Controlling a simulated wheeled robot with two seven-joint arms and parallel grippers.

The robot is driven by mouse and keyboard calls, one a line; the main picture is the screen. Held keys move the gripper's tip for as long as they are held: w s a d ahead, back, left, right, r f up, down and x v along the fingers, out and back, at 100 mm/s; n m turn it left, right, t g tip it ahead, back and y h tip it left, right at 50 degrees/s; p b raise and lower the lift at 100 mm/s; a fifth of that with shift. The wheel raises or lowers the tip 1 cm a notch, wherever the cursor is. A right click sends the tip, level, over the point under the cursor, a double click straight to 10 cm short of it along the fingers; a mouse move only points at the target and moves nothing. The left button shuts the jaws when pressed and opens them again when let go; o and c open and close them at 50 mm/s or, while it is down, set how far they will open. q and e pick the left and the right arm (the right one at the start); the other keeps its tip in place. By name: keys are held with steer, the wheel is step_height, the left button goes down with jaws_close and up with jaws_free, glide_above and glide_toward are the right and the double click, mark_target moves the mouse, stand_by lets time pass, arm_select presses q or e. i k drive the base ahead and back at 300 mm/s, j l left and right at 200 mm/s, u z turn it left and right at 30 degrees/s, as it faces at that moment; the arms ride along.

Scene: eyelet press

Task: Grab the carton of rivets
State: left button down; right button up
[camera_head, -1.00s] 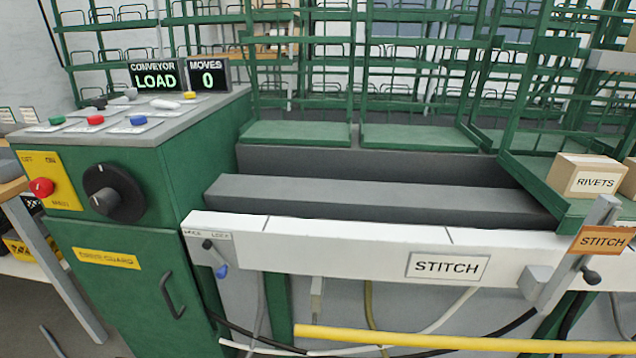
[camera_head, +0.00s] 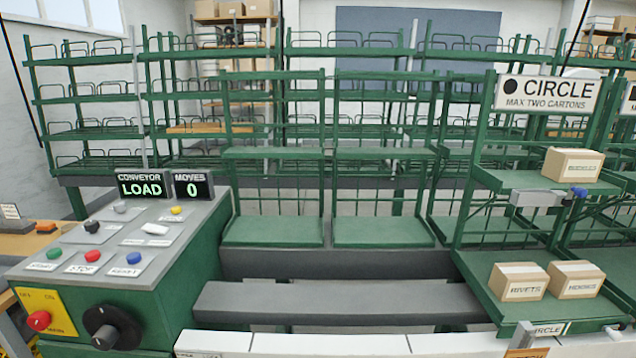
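The carton labelled RIVETS (camera_head: 519,282) is a small tan box with a lighter top strip. It stands upright on the lower green tray (camera_head: 545,312) of the rack marked CIRCLE, at the right. A second carton (camera_head: 575,280), whose label is hard to read, stands close to its right. A third carton (camera_head: 572,165) sits on the shelf above. Neither of my grippers shows in the head view.
A green control console (camera_head: 120,260) with buttons, a knob and signs reading LOAD and 0 stands at the left. A grey step-like bar (camera_head: 330,300) crosses the front middle. Empty green shelves (camera_head: 380,232) stand behind it. A CIRCLE sign (camera_head: 546,93) hangs above the right rack.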

mark_target(510, 281)
steer(key=z, duration=1.4)
steer(key=i+l, duration=0.15)
steer(key=l+u, duration=0.05)
steer(key=l, duration=0.05)
